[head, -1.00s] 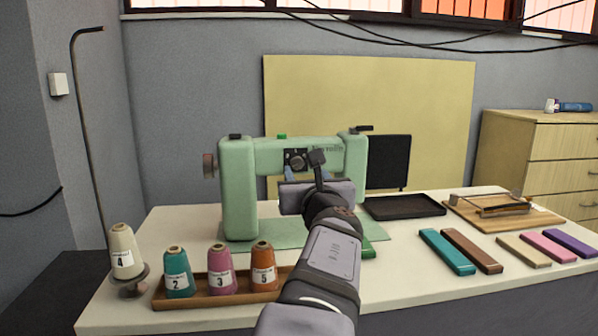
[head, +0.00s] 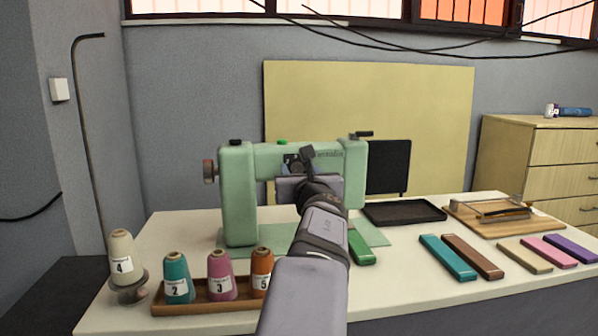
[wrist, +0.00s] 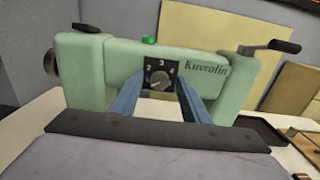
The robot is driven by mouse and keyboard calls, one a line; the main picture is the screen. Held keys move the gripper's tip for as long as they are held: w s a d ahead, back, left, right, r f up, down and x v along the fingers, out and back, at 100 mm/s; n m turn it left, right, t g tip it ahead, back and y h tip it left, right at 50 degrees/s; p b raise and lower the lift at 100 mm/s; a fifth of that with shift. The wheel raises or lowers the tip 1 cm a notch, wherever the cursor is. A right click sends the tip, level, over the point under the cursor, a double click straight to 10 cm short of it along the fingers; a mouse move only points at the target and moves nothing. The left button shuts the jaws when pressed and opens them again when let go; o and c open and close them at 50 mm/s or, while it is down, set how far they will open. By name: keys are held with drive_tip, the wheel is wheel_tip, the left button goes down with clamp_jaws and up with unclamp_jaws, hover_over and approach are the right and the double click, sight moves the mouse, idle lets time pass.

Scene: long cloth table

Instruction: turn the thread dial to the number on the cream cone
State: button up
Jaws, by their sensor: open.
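A green sewing machine (head: 238,190) stands on the table, with "Kuvrolin" on its arm in the wrist view. Its thread dial (wrist: 160,80) is a round grey knob on a dark plate with 2, 3 and 4 readable; its exact setting is too small to tell. In the head view my gripper mostly hides the dial. My gripper (wrist: 159,88) is open, its two blue fingers pointing at the dial, one to either side of it in the picture; contact cannot be told. The cream cone (head: 122,258), labelled 4, stands on a stand at the table's left end.
A wooden tray (head: 205,301) holds teal, pink and orange cones labelled 2, 3 and 5. A black tray (head: 403,212), a wooden board (head: 490,223) and several coloured bars (head: 447,257) lie to the right. A crank (wrist: 275,47) sticks out at the machine's right top.

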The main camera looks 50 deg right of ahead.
drive_tip(key=c, duration=1)
